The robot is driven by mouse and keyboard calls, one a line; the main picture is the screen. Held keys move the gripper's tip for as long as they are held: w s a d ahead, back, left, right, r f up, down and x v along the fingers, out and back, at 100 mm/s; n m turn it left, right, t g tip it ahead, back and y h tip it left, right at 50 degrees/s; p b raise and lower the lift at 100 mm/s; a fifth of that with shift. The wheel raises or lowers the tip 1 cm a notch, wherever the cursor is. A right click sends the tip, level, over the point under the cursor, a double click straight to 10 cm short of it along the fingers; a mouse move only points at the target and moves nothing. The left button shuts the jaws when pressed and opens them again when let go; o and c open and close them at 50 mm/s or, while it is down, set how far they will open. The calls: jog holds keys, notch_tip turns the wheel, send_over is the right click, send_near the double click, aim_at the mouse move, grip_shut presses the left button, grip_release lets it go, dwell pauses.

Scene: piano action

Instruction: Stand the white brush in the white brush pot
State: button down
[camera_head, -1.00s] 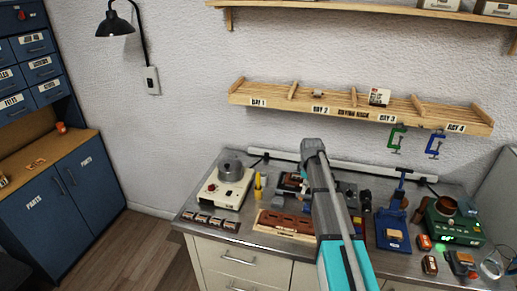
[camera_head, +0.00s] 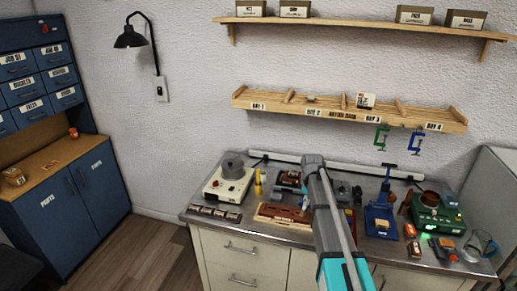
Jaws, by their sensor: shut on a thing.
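I cannot make out the white brush or the white brush pot in the head view. My arm rises from the bottom over the workbench (camera_head: 215,228), and its grey end joint is near the back of the bench. My gripper does not show; my own arm may hide it. The part of the bench behind my arm is also hidden.
A cream hot plate with a grey pot (camera_head: 232,166) stands left on the bench. A brown tray (camera_head: 283,214) lies by my arm. A blue press (camera_head: 380,214), a green device (camera_head: 437,213) and a glass mug (camera_head: 480,246) stand right. A wooden rack (camera_head: 345,112) hangs above.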

jog(key=shift+s+d, duration=0.1)
jog(key=shift+s, duration=0.25)
jog(key=shift+a, duration=0.25)
